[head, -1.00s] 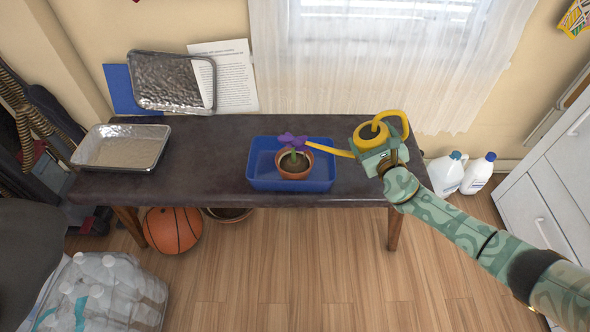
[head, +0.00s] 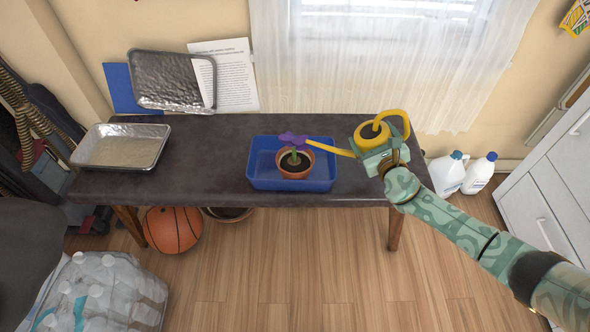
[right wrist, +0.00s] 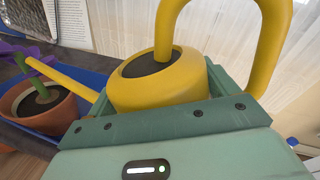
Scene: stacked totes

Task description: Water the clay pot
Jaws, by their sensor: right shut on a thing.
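The clay pot (head: 295,172) holds soil and a plant with a purple flower (head: 292,139). It stands upright inside a blue tray (head: 262,182) on the dark bench. My right gripper (head: 376,158) is shut on a yellow watering can (head: 371,131) at the right end of the bench. The can's spout points left, its tip close to the flower above the pot. In the right wrist view the can (right wrist: 160,82) sits between the green jaws, and the pot (right wrist: 42,106) is at the left. No water shows. My left gripper is not in view.
The dark bench (head: 215,150) has bare room left of the blue tray. A foil pan (head: 121,147) lies at its left end; another foil pan (head: 172,80) leans on the wall. A basketball (head: 172,230) is below. White jugs (head: 447,174) stand on the floor at right.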

